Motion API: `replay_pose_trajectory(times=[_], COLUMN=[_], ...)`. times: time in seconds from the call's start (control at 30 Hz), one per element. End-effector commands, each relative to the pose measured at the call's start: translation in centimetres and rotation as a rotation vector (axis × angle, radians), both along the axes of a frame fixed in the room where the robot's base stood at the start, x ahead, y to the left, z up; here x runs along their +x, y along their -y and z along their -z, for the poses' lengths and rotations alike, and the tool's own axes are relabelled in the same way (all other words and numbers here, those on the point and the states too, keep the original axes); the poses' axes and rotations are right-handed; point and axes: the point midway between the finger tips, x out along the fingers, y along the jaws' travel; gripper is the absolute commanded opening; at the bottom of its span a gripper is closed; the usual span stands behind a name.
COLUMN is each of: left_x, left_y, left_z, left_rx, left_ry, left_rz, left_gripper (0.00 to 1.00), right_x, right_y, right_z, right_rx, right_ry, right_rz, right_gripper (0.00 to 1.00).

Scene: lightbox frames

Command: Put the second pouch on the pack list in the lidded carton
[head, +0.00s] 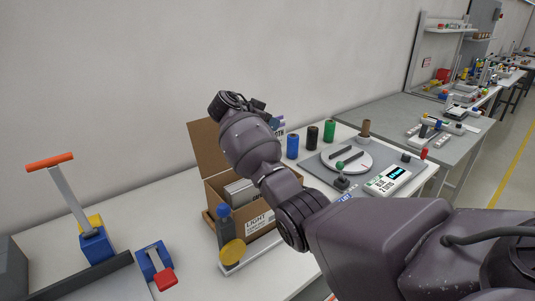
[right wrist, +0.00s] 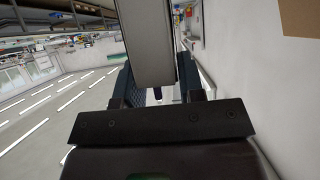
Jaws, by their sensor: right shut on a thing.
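The carton (head: 211,186) stands open on the bench in the head view, its brown lid (head: 203,148) raised at the back. Its front reads "LIGHT", and flat grey-white items (head: 240,190) stand inside. My right arm passes over it. My right gripper (head: 264,112) is beyond the carton, largely hidden by my wrist. In the right wrist view, the gripper (right wrist: 155,94) is shut on a flat grey-white piece (right wrist: 150,40); I cannot read any marking on it. A small display (head: 389,179) shows text too small to read. My left gripper is not in view.
An orange-handled tool (head: 93,246) is left. Bare bench lies left of the carton.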

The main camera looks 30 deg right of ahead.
Motion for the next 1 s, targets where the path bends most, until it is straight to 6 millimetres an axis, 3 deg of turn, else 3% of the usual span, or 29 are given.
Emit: replay_pose_trajectory(times=[0.13,0.47,0.8,1.0], left_x=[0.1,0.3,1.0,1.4], left_y=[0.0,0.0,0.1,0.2], left_z=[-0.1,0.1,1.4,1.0], left_rx=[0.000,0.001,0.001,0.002], left_ry=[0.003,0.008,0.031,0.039], left_rz=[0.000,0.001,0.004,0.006], left_gripper=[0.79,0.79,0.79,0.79], right_x=[0.0,0.0,0.0,0.0], right_y=[0.0,0.0,0.0,0.0], right_z=[2.8,5.0,9.9,10.0], right_rx=[0.000,-0.001,-0.001,0.000], right_ry=[-0.002,0.001,0.001,0.000], right_rz=[0.000,-0.001,-0.001,-0.001], right_gripper=[0.00,0.00,0.00,0.00])
